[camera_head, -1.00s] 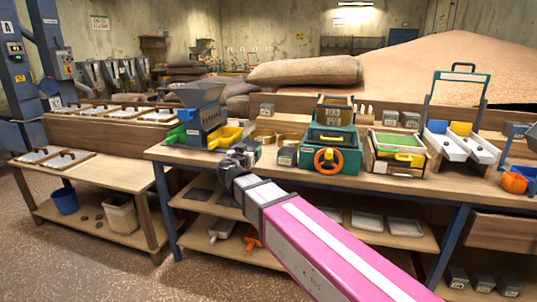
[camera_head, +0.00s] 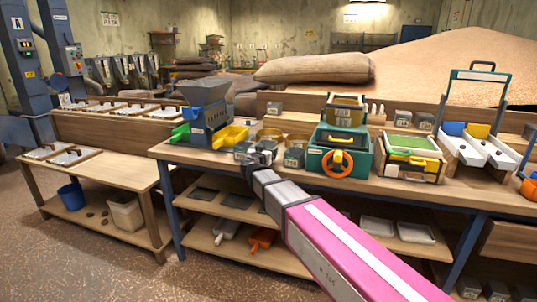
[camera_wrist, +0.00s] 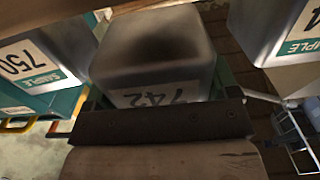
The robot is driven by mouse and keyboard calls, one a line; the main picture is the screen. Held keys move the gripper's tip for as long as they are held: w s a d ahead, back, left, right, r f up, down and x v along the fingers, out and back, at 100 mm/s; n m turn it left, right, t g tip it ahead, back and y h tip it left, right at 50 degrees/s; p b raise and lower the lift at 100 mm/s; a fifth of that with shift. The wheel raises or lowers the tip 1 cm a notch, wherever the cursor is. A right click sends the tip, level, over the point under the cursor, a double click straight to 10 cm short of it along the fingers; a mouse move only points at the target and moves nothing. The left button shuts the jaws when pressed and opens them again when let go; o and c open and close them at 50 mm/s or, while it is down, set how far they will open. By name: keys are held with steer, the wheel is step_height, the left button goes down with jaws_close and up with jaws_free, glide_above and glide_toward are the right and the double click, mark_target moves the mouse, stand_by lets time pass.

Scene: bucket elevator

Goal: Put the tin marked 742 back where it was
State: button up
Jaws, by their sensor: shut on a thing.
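The tin marked 742 (camera_wrist: 150,45) is a grey metal tin in the middle of the wrist view, with its white label close to the dark gripper bar. My gripper is shut on it. My gripper and the crowded tins hide which one is the 742 tin there. In the wrist view a tin marked 750 (camera_wrist: 40,55) is at the left and another sample tin (camera_wrist: 285,45) at the right, its number cut off.
A blue hopper machine (camera_head: 207,115) with a yellow scoop stands left of my gripper. A teal machine with an orange wheel (camera_head: 340,150) stands to the right, then a box with a green top (camera_head: 410,150). Brass rings (camera_head: 270,134) lie behind the tins. Free bench is scarce here.

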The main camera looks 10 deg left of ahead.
steer(key=w+f, duration=0.2)
steer(key=w, duration=0.1)
steer(key=shift+w+d+f, duration=0.15)
steer(key=shift+w, duration=0.15)
steer(key=shift+w+f, duration=0.15)
steer(key=shift+f, duration=0.1)
steer(key=shift+f, duration=0.1)
steer(key=o, duration=0.9)
steer(key=s, duration=0.8)
steer(key=s+a, duration=0.1)
steer(key=s, duration=0.3)
